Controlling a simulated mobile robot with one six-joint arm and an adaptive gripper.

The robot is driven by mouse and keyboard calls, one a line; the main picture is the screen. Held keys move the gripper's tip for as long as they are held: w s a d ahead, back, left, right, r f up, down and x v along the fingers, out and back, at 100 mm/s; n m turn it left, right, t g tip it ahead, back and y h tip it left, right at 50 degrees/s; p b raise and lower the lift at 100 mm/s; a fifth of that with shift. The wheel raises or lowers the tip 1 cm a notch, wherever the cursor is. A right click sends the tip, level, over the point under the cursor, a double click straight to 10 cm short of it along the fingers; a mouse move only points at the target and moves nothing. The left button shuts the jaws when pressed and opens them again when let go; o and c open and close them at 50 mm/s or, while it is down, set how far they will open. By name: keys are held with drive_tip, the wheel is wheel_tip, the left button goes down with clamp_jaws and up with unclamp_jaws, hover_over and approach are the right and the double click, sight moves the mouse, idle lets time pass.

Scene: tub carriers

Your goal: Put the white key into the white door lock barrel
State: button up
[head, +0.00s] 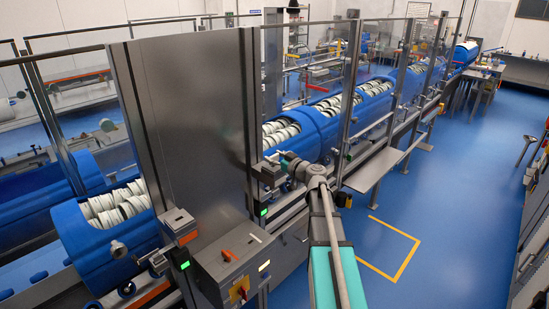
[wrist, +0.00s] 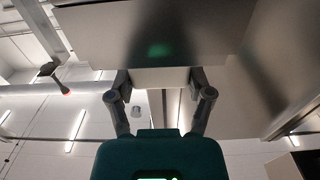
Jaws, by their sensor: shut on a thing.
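My gripper (head: 274,160) is at the end of my arm, just right of the tall grey panel and in front of the blue tub line. In the wrist view, my gripper (wrist: 163,80) has both fingers closed against a pale, flat, blocky piece (wrist: 160,77). This may be the white key, but its shape is not clear. A large grey surface (wrist: 150,30) with a faint green glow lies beyond the fingertips. I cannot make out the white door lock barrel in either view.
The tall grey panel (head: 188,125) and clear guards stand along the line. Blue tubs (head: 322,128) hold white rings. A grey control box (head: 234,262) with an orange handle is at lower centre. A shelf (head: 374,170) juts out at right. Blue floor (head: 450,185) is open beyond.

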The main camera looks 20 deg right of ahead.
drive_tip(key=shift+f+b, duration=0.3)
drive_tip(key=shift+f, duration=0.05)
drive_tip(key=o, duration=1.2)
drive_tip(key=shift+s, duration=0.1)
drive_tip(key=v, duration=1.1)
drive_tip(key=shift+s, duration=0.35)
drive_tip(key=shift+d, duration=0.1)
